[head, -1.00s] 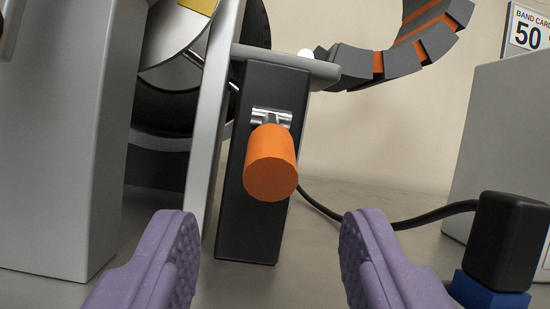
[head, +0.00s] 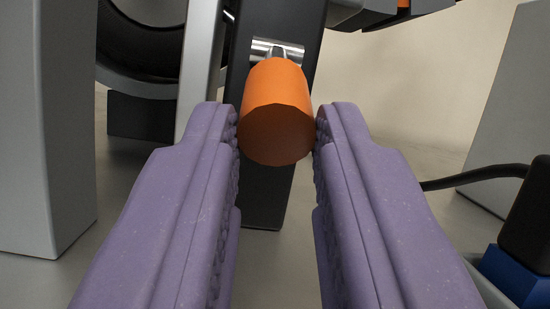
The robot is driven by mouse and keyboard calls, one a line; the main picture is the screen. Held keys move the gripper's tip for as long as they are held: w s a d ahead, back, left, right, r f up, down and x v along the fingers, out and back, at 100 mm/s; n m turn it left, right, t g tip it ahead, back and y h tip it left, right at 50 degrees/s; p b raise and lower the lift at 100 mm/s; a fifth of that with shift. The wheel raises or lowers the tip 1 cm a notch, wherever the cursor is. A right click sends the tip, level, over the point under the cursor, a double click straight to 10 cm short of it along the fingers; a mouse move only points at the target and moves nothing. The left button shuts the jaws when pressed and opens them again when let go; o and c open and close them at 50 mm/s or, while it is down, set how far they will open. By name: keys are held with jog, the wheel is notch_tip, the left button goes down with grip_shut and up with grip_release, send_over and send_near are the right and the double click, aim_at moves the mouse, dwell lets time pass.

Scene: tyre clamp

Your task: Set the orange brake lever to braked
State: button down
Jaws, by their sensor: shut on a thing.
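The orange brake lever (head: 277,100) is a thick cylinder with its round end facing me. It sits on a silver metal fitting (head: 278,49) on the front of a dark upright post (head: 270,200). My gripper (head: 277,125) has purple ridged fingers, one on each side of the lever. The fingers are shut on the lever, their tips against its left and right sides. The lever's far end is partly hidden at the fitting.
A grey block (head: 45,130) stands close on the left, with a silver upright (head: 202,70) and a dark wheel (head: 150,45) behind. A black cable (head: 470,178) runs to a black box on a blue block (head: 517,275) at the right. A grey panel (head: 515,110) stands beyond.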

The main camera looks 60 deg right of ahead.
jog(key=r+y+p, duration=0.1)
jog(key=p, duration=0.1)
jog(key=r+g+y+p, duration=0.1)
jog(key=p, duration=0.1)
jog(key=shift+s+a+r+g+p, duration=0.2)
jog(key=shift+a+r+g+p, duration=0.1)
jog(key=shift+r+p, duration=0.1)
jog(key=r+g+y+p, duration=0.1)
jog(key=y+p, duration=0.1)
jog(key=p, duration=0.2)
jog(key=r+g+y+p, duration=0.1)
jog(key=r+y+p, duration=0.1)
jog(key=p, duration=0.2)
jog(key=r+g+y+p, duration=0.2)
jog(key=p, duration=0.3)
jog(key=shift+w+d+r, duration=0.1)
jog(key=shift+w+d, duration=0.1)
jog(key=shift+d, duration=0.05)
jog(key=c, duration=0.9)
grip_release()
